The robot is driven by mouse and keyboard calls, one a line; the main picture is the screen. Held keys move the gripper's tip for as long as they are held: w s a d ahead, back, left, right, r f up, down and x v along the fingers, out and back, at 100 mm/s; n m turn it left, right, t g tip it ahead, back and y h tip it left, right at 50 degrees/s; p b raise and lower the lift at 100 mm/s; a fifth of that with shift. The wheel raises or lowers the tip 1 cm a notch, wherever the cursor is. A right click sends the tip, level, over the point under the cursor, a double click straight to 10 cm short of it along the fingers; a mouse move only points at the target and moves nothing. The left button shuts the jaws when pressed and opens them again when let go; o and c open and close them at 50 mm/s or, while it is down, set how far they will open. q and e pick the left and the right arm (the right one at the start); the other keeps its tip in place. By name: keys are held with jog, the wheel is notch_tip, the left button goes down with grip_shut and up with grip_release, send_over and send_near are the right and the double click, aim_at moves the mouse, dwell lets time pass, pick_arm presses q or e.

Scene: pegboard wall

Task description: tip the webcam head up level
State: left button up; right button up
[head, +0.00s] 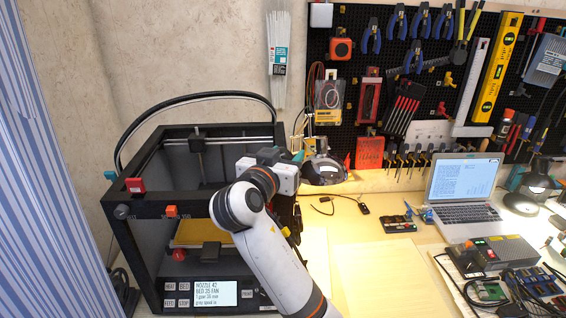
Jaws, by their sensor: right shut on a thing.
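My right arm rises from the bottom middle, and my right gripper (302,163) is at the right rear edge of the black 3D printer (147,211). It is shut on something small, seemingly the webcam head. My wrist and gripper body hide most of what is held, so I cannot make out the webcam or its tilt. A dark rounded thing with a shiny face (325,171) shows just right of the gripper; I cannot tell what it is. My left gripper is not in view.
A pegboard (420,80) with several tools stands behind the bench. A laptop (465,190) and electronics are at the right. A black cable (200,96) arches over the printer. The bench's middle (375,270) is mostly clear.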

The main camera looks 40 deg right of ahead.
jog(key=shift+s+d+f+m+y+b, duration=0.15)
jog(key=shift+m+y+b, duration=0.35)
jog(key=shift+m, duration=0.4)
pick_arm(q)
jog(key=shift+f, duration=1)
pick_arm(e)
jog(key=shift+s+d+m+y, duration=0.1)
jog(key=shift+d+m+y, duration=0.15)
jog(key=shift+m+y, duration=0.45)
jog(key=shift+m, duration=0.3)
jog(key=o, duration=1)
